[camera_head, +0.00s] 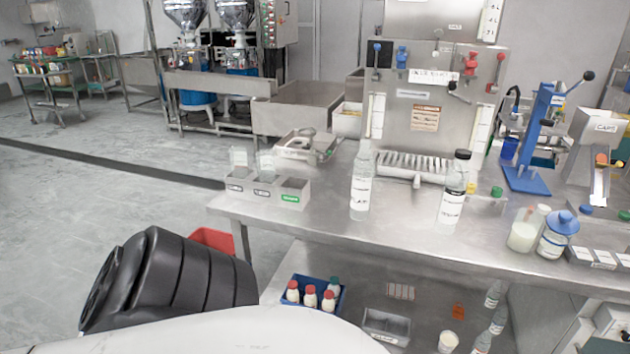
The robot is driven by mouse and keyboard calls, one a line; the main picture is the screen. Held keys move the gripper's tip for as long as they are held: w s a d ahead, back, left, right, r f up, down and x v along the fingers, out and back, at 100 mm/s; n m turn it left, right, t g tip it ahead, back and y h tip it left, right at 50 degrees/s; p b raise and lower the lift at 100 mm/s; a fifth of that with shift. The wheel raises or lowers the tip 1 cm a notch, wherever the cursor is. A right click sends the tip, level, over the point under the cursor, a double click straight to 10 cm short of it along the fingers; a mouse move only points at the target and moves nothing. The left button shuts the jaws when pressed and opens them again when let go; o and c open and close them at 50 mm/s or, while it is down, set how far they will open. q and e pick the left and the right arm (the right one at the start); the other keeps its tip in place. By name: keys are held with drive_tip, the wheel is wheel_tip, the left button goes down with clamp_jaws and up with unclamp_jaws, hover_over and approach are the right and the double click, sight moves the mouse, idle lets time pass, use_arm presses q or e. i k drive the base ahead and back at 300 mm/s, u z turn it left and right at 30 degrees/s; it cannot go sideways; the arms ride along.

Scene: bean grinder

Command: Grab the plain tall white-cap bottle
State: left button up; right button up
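A tall clear bottle (361,184) with a white label and a pale, whitish top stands upright on the steel workbench (400,228), near its front edge and left of centre. A second tall bottle (453,192) with a black cap and a white label stands upright to its right, with a clear gap between them. Neither my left gripper nor my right gripper shows in this view.
A grey holder (267,190) with labelled slots stands left of the bottles. A steel machine with a white rack (412,165) is behind them. A blue press (530,150) and a blue-lidded jar (557,236) are to the right. The bench front before the bottles is clear.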

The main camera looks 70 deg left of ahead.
sight(364, 163)
drive_tip(key=k, duration=0.1)
drive_tip(key=u, duration=1.5)
